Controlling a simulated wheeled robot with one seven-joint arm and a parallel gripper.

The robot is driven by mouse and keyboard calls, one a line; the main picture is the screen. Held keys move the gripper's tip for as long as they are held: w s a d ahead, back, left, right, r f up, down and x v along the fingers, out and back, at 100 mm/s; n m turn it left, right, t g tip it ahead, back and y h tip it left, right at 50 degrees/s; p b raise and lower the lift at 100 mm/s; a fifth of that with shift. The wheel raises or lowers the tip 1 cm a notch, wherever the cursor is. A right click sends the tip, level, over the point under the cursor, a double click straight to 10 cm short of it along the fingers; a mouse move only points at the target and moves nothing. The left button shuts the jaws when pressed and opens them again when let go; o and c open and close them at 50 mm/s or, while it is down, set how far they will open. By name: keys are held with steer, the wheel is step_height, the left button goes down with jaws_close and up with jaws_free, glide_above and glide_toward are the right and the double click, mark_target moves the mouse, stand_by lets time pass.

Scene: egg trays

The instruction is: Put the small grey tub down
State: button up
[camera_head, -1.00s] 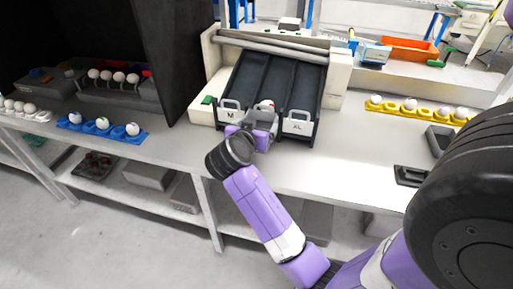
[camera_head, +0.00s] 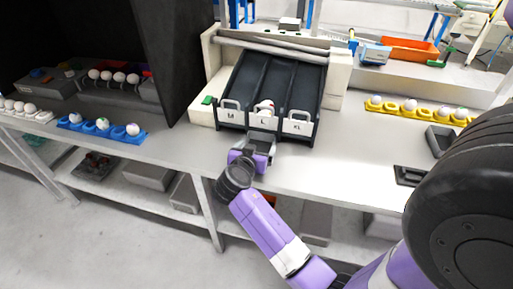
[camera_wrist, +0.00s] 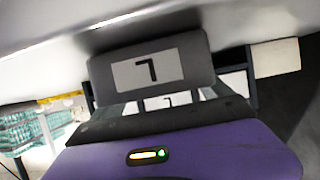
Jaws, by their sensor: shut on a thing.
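My gripper (camera_head: 257,150) is in front of the sorter's middle lane, near the front edge of the counter. It is shut on the small grey tub (camera_head: 262,138), which is held just in front of the lane marked L. In the wrist view a grey panel of the tub (camera_wrist: 195,52) fills the space beyond the fingers, with an inverted L label on it. A second L label shows lower, behind the fingers. The tub's underside is hidden, so I cannot tell whether it touches the counter.
The sorter (camera_head: 338,80) has lanes marked M, L and XL, with a pale egg in the L lane. A blue egg tray (camera_head: 88,126) lies left, a yellow one (camera_head: 392,109) right. Bare counter (camera_head: 340,165) lies right of my gripper. A dark tray (camera_head: 410,177) is further right.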

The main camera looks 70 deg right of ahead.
steer(key=shift+f, duration=0.2)
steer(key=o, duration=1.2)
steer(key=shift+r, duration=0.1)
